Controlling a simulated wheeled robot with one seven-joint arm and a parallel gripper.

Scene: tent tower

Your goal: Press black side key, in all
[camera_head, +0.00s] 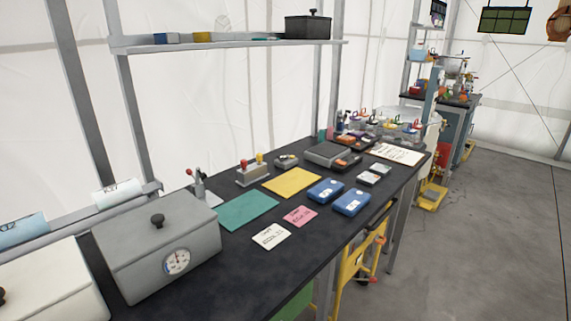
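I cannot make out a black side key on any device at this size. Two blue devices (352,202) with pale labels lie near the front edge of the dark bench, side by side. Two small pale grey devices (369,179) with dark parts lie just beyond them. A larger grey flat device (327,153) sits farther back, with small dark boxes with orange parts (348,161) beside it. My gripper is not in view, and no part of my arm shows.
The dark bench (300,250) also holds a grey lidded box with a dial (160,250), a green mat (247,210), a yellow mat (292,182), pink and cream cards, and small lever stands. A shelf (240,43) hangs above. The floor (470,250) at right is open.

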